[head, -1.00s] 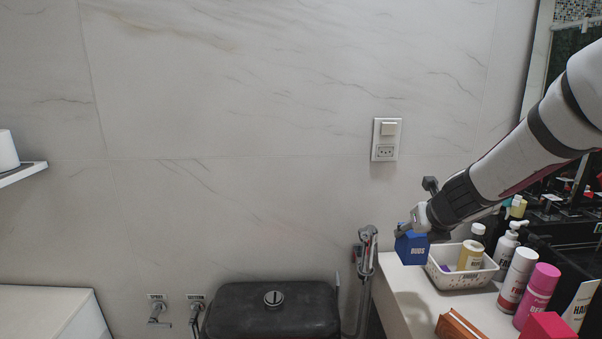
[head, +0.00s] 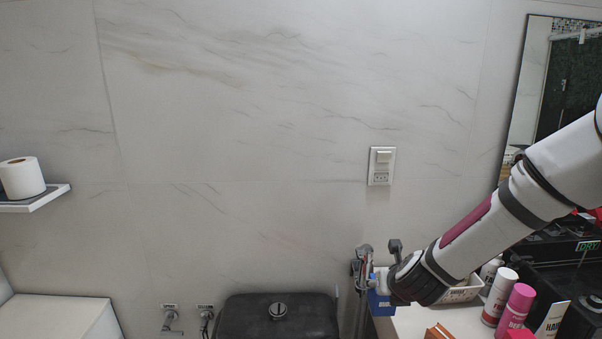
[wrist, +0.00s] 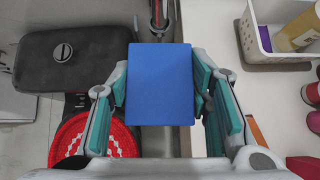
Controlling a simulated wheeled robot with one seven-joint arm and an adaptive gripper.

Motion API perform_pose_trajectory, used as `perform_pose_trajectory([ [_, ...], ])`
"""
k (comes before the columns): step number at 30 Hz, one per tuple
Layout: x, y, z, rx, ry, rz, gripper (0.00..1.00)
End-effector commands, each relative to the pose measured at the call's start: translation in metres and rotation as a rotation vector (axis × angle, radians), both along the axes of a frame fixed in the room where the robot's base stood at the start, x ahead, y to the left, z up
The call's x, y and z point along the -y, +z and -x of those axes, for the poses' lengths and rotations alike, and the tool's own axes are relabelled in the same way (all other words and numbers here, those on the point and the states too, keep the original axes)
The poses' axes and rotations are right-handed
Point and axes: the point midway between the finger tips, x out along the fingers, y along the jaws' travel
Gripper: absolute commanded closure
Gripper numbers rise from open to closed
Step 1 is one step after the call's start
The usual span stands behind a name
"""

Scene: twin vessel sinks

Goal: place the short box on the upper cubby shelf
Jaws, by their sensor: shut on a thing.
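My gripper (head: 384,283) is shut on a short blue box (head: 379,304), held low by the left end of the counter. In the wrist view the box (wrist: 160,84) is a plain blue rectangle between my teal-padded fingers (wrist: 161,90). In the head view my wrist hides part of the box. No cubby with an upper shelf can be made out for certain. A small white wall shelf (head: 40,203) with a toilet roll (head: 21,178) on it is at the far left.
A black toilet tank (head: 277,318) stands left of the box. A white basket (head: 462,291), bottles and cans (head: 515,308) and an orange box (head: 440,332) crowd the counter (head: 408,321). A pale surface (head: 55,318) is at lower left. The wrist view shows a red round object (wrist: 75,140) below.

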Motion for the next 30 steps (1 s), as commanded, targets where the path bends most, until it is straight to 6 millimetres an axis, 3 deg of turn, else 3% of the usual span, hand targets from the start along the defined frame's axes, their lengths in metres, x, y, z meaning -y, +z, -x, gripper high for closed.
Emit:
perform_pose_trajectory([
  [8, -0.008, 0.008, 0.018, 0.000, 0.008, -0.001, 0.89],
  [17, -0.007, 0.027, 0.059, 0.000, 0.006, 0.000, 0.89],
  [30, -0.008, 0.027, 0.060, -0.001, 0.008, 0.001, 0.89],
])
